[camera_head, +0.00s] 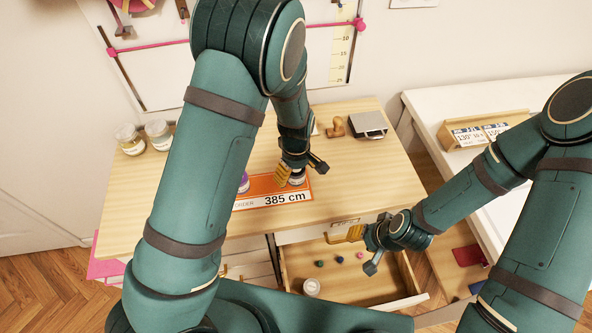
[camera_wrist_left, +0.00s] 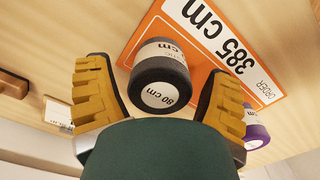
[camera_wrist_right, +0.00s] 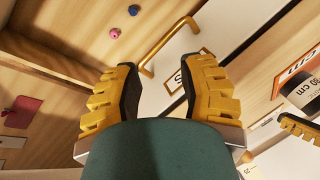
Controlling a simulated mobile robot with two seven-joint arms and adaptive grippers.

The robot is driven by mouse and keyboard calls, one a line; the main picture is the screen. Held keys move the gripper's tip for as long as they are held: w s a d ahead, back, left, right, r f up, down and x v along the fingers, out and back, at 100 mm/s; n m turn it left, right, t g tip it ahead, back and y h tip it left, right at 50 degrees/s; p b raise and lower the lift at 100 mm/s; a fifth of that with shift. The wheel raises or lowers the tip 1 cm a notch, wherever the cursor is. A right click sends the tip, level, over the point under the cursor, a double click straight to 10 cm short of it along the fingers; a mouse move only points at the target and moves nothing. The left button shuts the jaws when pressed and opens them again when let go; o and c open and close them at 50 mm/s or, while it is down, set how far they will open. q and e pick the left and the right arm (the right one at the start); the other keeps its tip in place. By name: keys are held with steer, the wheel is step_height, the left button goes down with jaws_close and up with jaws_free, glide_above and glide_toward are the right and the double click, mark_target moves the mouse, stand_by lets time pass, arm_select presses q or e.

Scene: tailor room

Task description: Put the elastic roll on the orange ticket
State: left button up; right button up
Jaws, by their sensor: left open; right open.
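The orange ticket (camera_head: 276,202), marked 385 cm, lies on the wooden table; it also shows in the left wrist view (camera_wrist_left: 185,35). A black elastic roll (camera_wrist_left: 160,62) with a white 80 cm label stands on or over the ticket's edge. My left gripper (camera_wrist_left: 160,100) is open, its fingers either side of the roll with visible gaps. In the head view, my left gripper (camera_head: 292,172) partly hides the roll. A purple roll (camera_wrist_left: 255,133) is beside it, largely hidden by a finger.
The open drawer (camera_head: 290,262) holds a white-topped roll (camera_head: 311,287) and several small coloured buttons. Jars (camera_head: 158,134), a stamp (camera_head: 335,127) and a metal-topped box (camera_head: 369,124) stand at the table's back.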

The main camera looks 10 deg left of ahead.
arm_select(q)
steer(key=shift+r, duration=0.55)
step_height(320, 180, up, 11)
steer(key=p, duration=0.2)
steer(key=shift+r, duration=0.15)
